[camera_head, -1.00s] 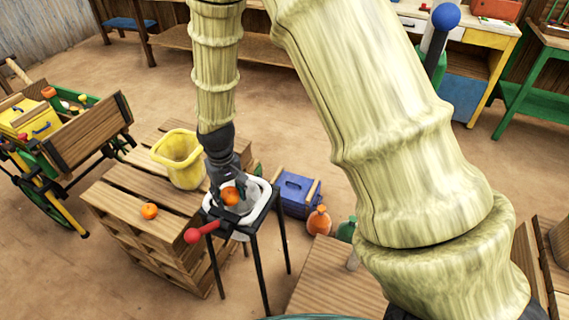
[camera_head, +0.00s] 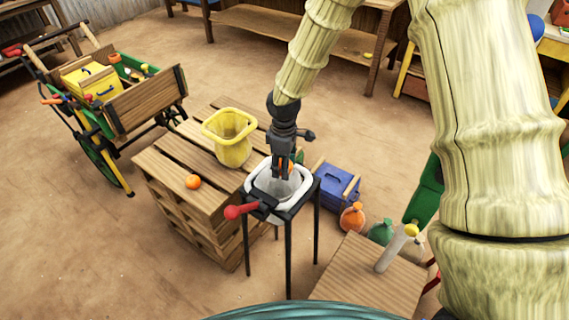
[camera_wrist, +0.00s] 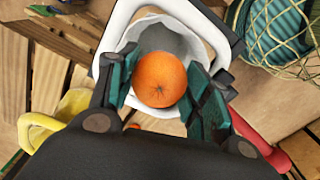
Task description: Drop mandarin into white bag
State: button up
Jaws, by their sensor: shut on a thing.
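My gripper (camera_head: 287,168) points down over the white bag (camera_head: 254,191), which hangs open in a dark stand with legs. In the wrist view the gripper (camera_wrist: 160,95) is shut on a mandarin (camera_wrist: 160,78), one finger on each side of it. The white bag's mouth (camera_wrist: 137,28) lies below and around the mandarin in that view. In the head view the held mandarin is mostly hidden behind the fingers. Another mandarin (camera_head: 193,181) rests on the wooden pallet stack, left of the bag.
A red handle (camera_head: 240,211) sticks out from the stand's front left. A cart (camera_head: 148,102) is at left.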

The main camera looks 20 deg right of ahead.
notch_tip(320, 180, down, 5)
jog(key=b, duration=0.3)
jog(key=shift+b, duration=0.4)
jog(key=o, duration=1.1)
notch_tip(320, 180, up, 12)
jog(key=shift+w+f, duration=0.1)
jog(key=shift+d, duration=0.1)
